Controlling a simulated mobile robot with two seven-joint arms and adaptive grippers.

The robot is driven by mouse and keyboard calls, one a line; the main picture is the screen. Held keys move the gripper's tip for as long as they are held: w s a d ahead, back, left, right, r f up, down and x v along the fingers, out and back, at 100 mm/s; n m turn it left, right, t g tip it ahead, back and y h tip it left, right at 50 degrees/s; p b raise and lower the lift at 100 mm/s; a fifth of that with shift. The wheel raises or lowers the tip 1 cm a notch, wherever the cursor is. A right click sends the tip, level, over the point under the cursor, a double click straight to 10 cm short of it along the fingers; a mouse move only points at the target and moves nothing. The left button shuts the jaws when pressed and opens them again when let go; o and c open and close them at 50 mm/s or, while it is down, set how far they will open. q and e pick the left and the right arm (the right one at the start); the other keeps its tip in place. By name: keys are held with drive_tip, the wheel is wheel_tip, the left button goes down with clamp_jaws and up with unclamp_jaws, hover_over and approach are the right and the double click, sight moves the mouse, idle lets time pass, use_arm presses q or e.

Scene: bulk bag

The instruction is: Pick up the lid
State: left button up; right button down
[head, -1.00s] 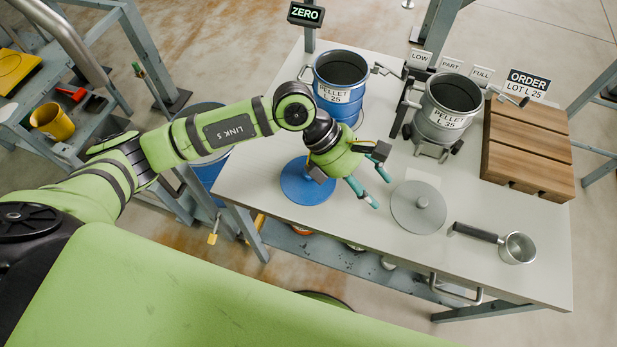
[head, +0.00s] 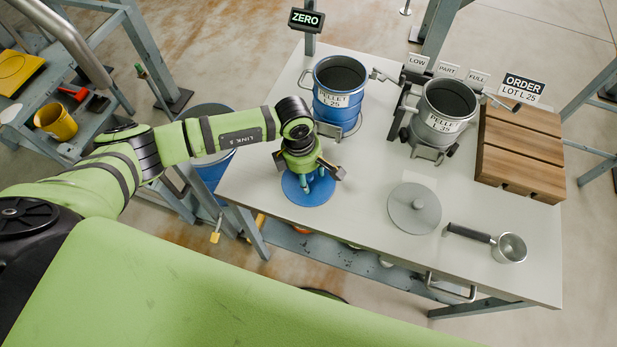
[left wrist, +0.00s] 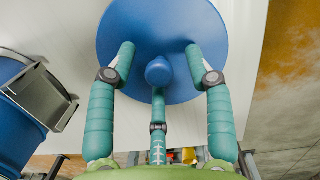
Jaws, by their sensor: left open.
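A round blue lid (head: 297,197) lies flat on the pale table, near its front left edge. In the left wrist view the blue lid (left wrist: 185,22) shows its small round knob in the middle. My left gripper (head: 312,184) is over this lid, fingers pointing down; in the left wrist view its teal fingers (left wrist: 160,62) are open and spread around the knob, with no visible grip on it. A grey lid (head: 414,208) with a knob lies on the table to the right. My right gripper is not in view.
A blue pellet drum (head: 330,102) stands behind my gripper, and a grey pellet drum (head: 441,124) is further right. A wooden slatted block (head: 522,150) is at the right, with a metal scoop (head: 509,247) in front. Table space between the lids is clear.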

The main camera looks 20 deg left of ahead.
use_arm(q)
clamp_jaws()
